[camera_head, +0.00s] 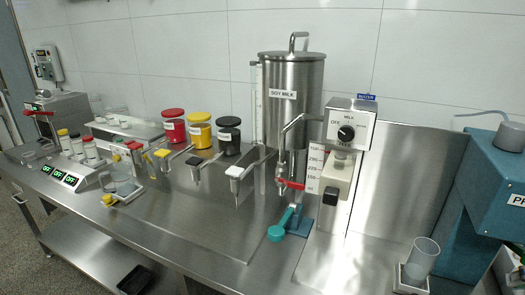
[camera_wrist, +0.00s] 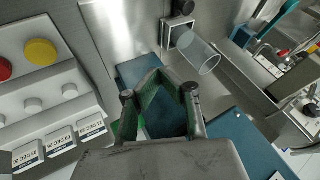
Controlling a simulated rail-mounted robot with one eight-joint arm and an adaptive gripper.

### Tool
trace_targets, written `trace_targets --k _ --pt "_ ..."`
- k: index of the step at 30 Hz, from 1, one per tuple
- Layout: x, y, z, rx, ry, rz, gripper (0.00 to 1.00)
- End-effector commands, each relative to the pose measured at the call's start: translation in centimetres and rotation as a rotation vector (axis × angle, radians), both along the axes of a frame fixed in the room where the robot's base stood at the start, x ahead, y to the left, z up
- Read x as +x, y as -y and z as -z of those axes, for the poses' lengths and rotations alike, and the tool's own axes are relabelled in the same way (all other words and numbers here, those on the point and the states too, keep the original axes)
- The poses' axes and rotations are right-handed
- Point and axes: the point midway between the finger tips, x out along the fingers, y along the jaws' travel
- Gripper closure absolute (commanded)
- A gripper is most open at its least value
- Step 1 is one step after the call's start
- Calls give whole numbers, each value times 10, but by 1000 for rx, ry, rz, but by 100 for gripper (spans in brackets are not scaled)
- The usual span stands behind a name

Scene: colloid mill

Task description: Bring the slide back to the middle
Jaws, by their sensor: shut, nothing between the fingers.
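A clear glass (camera_head: 421,262) stands in a small square holder (camera_head: 402,284) on the steel top at the front right. The glass (camera_wrist: 198,55) and its square holder (camera_wrist: 167,38) also show in the wrist view, with a black knob (camera_wrist: 182,7) beside them. I cannot tell surely which part is the slide; this holder may be it. My gripper (camera_wrist: 168,84) is shut and empty over a blue surface, apart from the glass and holder. It is not in the head view.
A blue machine (camera_head: 490,185) stands at the right. The steel soy milk tank (camera_head: 290,120) and dispenser (camera_head: 348,125) stand in the middle. A panel with a yellow button (camera_wrist: 41,52) and a red button (camera_wrist: 4,69) fills the left of the wrist view.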

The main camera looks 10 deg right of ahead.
Motion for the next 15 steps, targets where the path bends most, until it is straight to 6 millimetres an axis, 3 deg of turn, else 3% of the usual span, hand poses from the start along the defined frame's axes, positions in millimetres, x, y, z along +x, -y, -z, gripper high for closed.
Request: trace_targets --k 5,15 --pt "2 4 1 -2 13 10 100" --pt "35 -8 46 -1 12 6 100"
